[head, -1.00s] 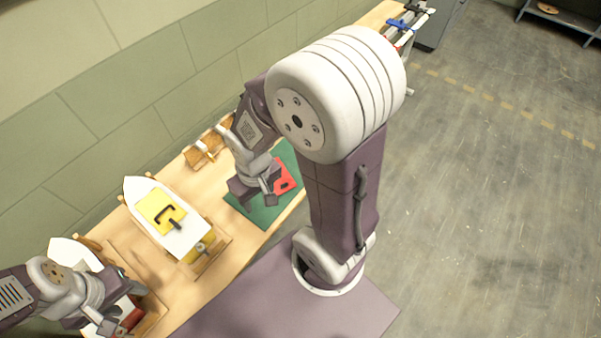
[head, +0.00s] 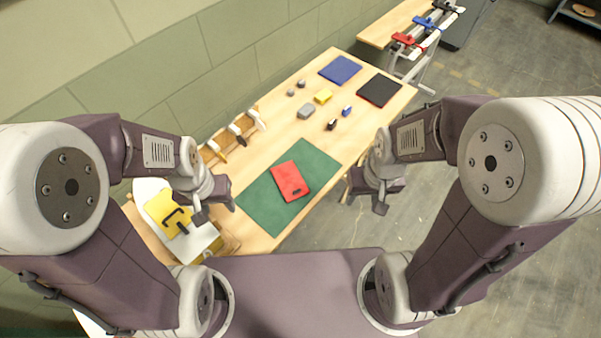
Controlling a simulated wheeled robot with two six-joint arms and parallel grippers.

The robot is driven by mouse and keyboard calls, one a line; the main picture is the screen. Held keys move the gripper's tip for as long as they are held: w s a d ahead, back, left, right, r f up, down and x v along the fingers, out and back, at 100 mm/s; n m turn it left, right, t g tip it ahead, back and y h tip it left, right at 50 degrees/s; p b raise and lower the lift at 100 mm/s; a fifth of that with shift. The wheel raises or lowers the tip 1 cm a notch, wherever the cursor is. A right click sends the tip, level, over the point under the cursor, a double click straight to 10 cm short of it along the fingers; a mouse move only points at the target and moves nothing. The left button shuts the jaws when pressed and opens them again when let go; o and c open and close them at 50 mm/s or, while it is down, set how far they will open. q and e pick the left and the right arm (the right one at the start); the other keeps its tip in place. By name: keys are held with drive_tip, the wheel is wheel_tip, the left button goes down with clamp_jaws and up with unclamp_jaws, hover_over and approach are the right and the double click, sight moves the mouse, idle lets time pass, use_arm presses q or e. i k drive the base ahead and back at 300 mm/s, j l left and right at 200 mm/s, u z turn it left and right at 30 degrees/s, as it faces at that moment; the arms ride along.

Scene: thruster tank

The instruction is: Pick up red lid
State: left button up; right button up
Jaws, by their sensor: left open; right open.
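The red lid (head: 290,181) lies on the green mat (head: 262,207) near the front edge of the table, in the middle of the head view. It is a flat rectangle with a slot-like handle opening. My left gripper (head: 217,210) is open and empty, left of the lid, near the white boat. My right gripper (head: 362,203) is open and empty, right of the lid, beyond the table edge over the floor. Neither gripper touches the lid.
A white boat with a yellow lid (head: 166,212) stands left of the mat. Wooden holders (head: 232,135) line the wall side. Small grey, yellow and dark blocks lie farther back, with a blue mat (head: 340,70) and a black mat (head: 379,91). A rack (head: 420,40) stands beyond.

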sight(291, 184)
drive_tip(key=u, duration=0.4)
drive_tip(key=i+l+u, duration=0.1)
drive_tip(key=u, duration=0.3)
drive_tip(key=l+u, duration=0.15)
drive_tip(key=u, duration=0.25)
drive_tip(key=l+u, duration=0.1)
drive_tip(key=u, duration=0.3)
drive_tip(key=j+u, duration=0.2)
drive_tip(key=u, duration=0.25)
drive_tip(key=j+u, duration=0.2)
drive_tip(key=u, duration=0.25)
drive_tip(key=k+z, duration=0.1)
drive_tip(key=z, duration=0.4)
drive_tip(key=l+z, duration=0.15)
drive_tip(key=z, duration=0.35)
drive_tip(key=k+l+z, duration=0.1)
drive_tip(key=z, duration=0.4)
drive_tip(key=l+z, duration=0.2)
drive_tip(key=z, duration=0.3)
